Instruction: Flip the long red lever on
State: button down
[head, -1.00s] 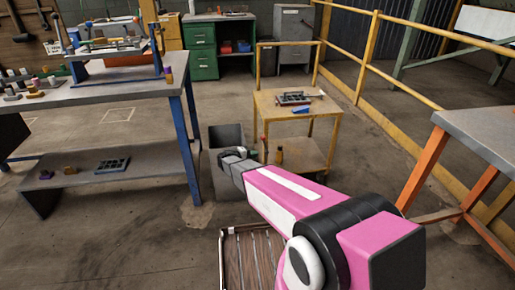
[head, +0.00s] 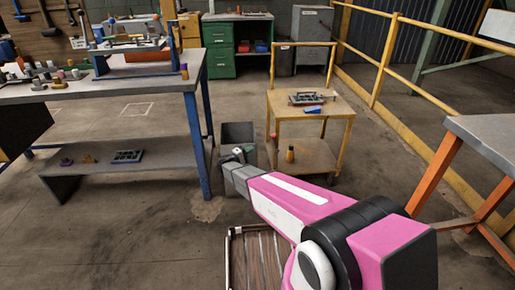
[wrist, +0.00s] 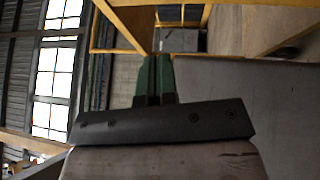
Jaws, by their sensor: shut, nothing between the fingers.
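I cannot make out a long red lever for certain in either view. A small red upright thing (head: 274,140) shows at the left side of the yellow cart (head: 290,113), too small to identify. My gripper (head: 238,153) is at the end of my pink arm, in front of the grey bin in the head view. In the wrist view its two dark green fingers (wrist: 154,78) lie side by side, shut, with nothing seen between them.
A grey open bin (head: 237,134) stands left of the cart. A blue-legged workbench (head: 185,86) with tools is at left, an orange-legged table (head: 480,130) at right. A slatted wooden crate (head: 256,260) lies below my arm. Yellow railings (head: 385,60) run at right.

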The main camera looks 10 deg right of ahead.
jog(key=s+d+x, duration=0.1)
jog(key=s+x, duration=0.1)
jog(key=x, duration=0.9)
jog(key=shift+d+r, duration=0.2)
jog(key=shift+d, duration=0.4)
jog(key=shift+r, duration=0.1)
jog(key=d+m+y, duration=0.1)
jog(key=d+r+g+y, duration=0.1)
jog(key=shift+s+d+r+m+g, duration=0.1)
jog(key=shift+d+r+m+g, duration=0.05)
jog(key=shift+d+m+g, duration=0.2)
jog(key=d+f+m+g+y, duration=0.2)
jog(key=d+m+y, duration=0.1)
jog(key=d+y, duration=0.4)
jog(key=shift+d, duration=1.25)
